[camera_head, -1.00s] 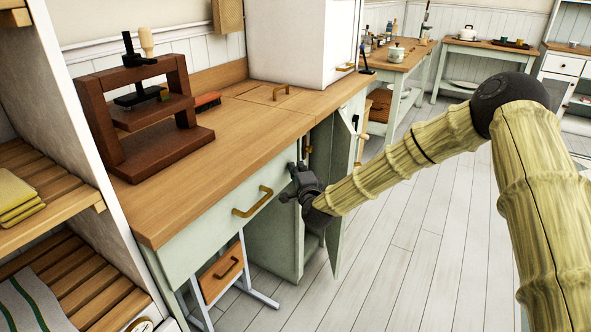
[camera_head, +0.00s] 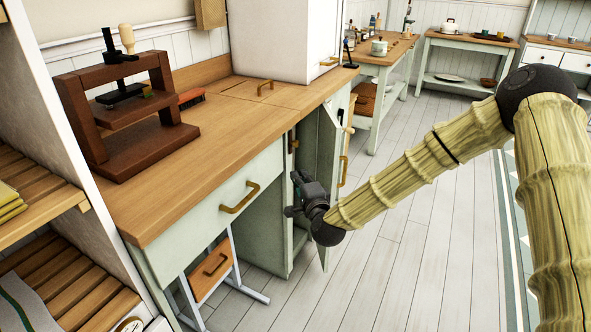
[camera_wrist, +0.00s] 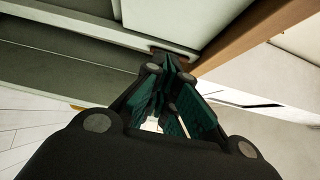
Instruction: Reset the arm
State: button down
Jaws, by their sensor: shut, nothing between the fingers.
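My gripper (camera_head: 294,192) is at the end of my arm, in front of the pale green counter cabinet in the head view. It is just right of the drawer front, beside the open cabinet door (camera_head: 330,165). In the wrist view my gripper (camera_wrist: 172,68) shows its dark green fingers together at the tips, with nothing between them. Pale panels and a wooden edge (camera_wrist: 235,35) lie beyond the fingertips. Whether the fingertips touch the cabinet, I cannot tell.
The counter drawer (camera_head: 215,205) has a brass handle (camera_head: 239,197). A wooden press (camera_head: 135,150) stands on the countertop (camera_head: 200,155). A white shelf unit (camera_head: 50,100) is at the left. The plank floor (camera_head: 400,240) to the right is mostly clear.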

jog(key=s+f+n+g, duration=0.6)
jog(key=s+f, duration=1)
jog(key=f, duration=0.3)
jog(key=s+d+f+n+g+h, duration=0.1)
jog(key=s+d+f+n+g, duration=0.15)
jog(key=s+f, duration=0.5)
jog(key=s+d+f+n+g, duration=0.2)
jog(key=s+d+f+g, duration=0.15)
jog(key=s, duration=0.65)
jog(key=s+d+f+n+g+h, duration=0.1)
jog(key=s+d+f+n+g, duration=0.1)
jog(key=s+f, duration=0.55)
jog(key=s+d+n+g+h, duration=0.1)
jog(key=s+d+g, duration=0.15)
jog(key=s, duration=0.35)
jog(key=s+d+n+g+h, duration=0.1)
jog(key=s+d+n, duration=0.15)
jog(key=s, duration=0.35)
notch_tip(320, 180, up, 17)
jog(key=d+p, duration=0.1)
jog(key=p, duration=1.5)
jog(key=shift+s+m, duration=0.4)
jog(key=shift+s, duration=0.05)
jog(key=shift+f, duration=0.1)
